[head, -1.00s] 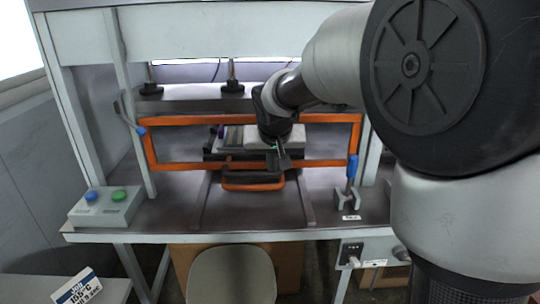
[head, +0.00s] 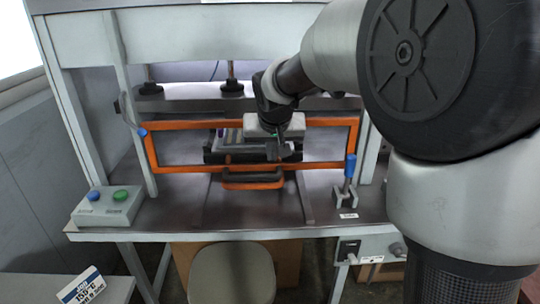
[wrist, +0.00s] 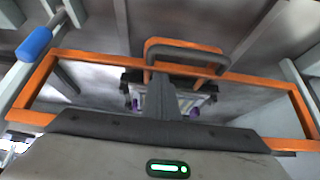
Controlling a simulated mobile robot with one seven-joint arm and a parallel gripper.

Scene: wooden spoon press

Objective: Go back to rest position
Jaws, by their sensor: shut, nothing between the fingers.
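My gripper (head: 287,150) is in front of the press, near the middle of the orange guard frame (head: 190,125). Its fingers are shut and empty; they also show in the wrist view (wrist: 160,100). The orange handle (head: 252,184) stands out at the bottom of the frame, a little below and left of my gripper. Behind the frame is the press tooling (head: 228,150), partly hidden by my gripper. The wrist view also shows the handle (wrist: 185,47) beyond the fingers.
A control box (head: 107,206) with blue and green buttons sits at the table's left. A blue-handled clamp (head: 349,172) stands at the right. A stool (head: 231,274) is below the front edge. A temperature sign (head: 81,286) is at lower left.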

